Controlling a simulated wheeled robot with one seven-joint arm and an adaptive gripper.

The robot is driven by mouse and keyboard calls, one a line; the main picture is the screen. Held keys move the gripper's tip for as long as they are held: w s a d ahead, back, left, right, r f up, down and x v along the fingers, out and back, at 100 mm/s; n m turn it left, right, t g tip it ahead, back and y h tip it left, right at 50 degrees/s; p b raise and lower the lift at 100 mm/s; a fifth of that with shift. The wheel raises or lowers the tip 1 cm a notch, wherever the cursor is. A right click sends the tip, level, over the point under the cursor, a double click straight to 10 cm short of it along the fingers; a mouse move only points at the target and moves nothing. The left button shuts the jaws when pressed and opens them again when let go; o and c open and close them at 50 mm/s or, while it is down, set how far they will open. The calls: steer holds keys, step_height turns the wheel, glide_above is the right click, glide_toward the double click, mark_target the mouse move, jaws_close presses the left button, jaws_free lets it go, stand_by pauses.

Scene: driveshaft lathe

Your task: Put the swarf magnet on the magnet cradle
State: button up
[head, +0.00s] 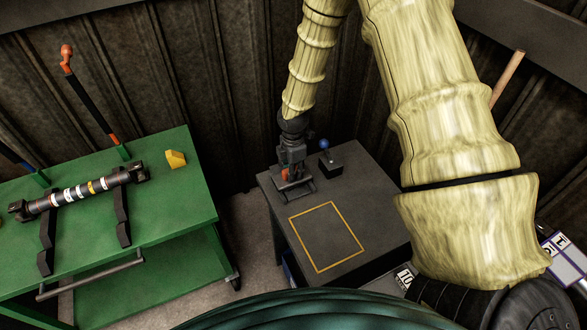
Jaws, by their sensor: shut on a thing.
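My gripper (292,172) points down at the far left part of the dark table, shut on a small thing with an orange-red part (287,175). I take this to be the swarf magnet; the fingers hide most of it. A dark, low frame-like piece (302,195) shows just below and beside the fingers. It may be the magnet cradle or part of the held thing; I cannot tell which. I also cannot tell whether the held thing touches the table.
The dark table (370,211) bears a black block with a blue-knobbed lever (329,160), close right of my gripper, and an empty yellow-outlined square. The green cart (185,205) at left holds a driveshaft (80,191) on black supports, a yellow block (175,159) and an upright orange-ended rod (92,107).

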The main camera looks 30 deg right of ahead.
steer(key=shift+f, duration=0.25)
steer(key=shift+f, duration=0.15)
steer(key=o, duration=1)
steer(key=shift+r+b, duration=2.05)
steer(key=shift+r, duration=4.1)
